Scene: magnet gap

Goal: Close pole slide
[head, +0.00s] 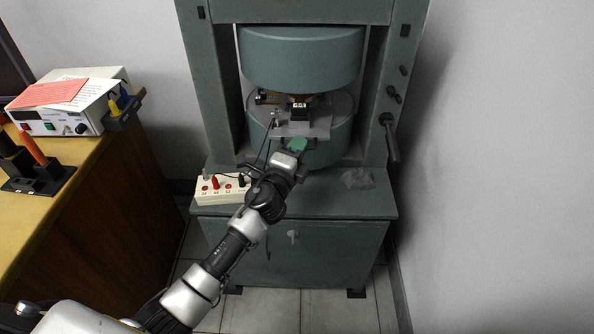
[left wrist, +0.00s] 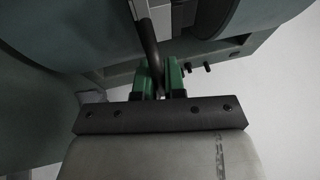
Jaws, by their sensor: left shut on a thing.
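The pole slide seems to be the flat metal plate (head: 318,126) that juts forward from the gap between the upper pole (head: 302,58) and the lower pole (head: 335,150) of the green magnet. A small dark block with a white label (head: 300,108) sits on it. My left gripper (head: 297,145) reaches up to the plate's front edge. In the left wrist view its green fingers (left wrist: 160,78) are closed around a dark curved bar (left wrist: 148,40), which looks like a handle. The head view hides this grip behind the gripper. My right gripper is out of view.
A white terminal box (head: 222,190) with cables stands on the magnet's base ledge, left of my arm. A grey cloth-like piece (head: 357,179) lies on the right. A dark lever (head: 390,138) hangs on the right column. A wooden bench (head: 120,170) bounds the left.

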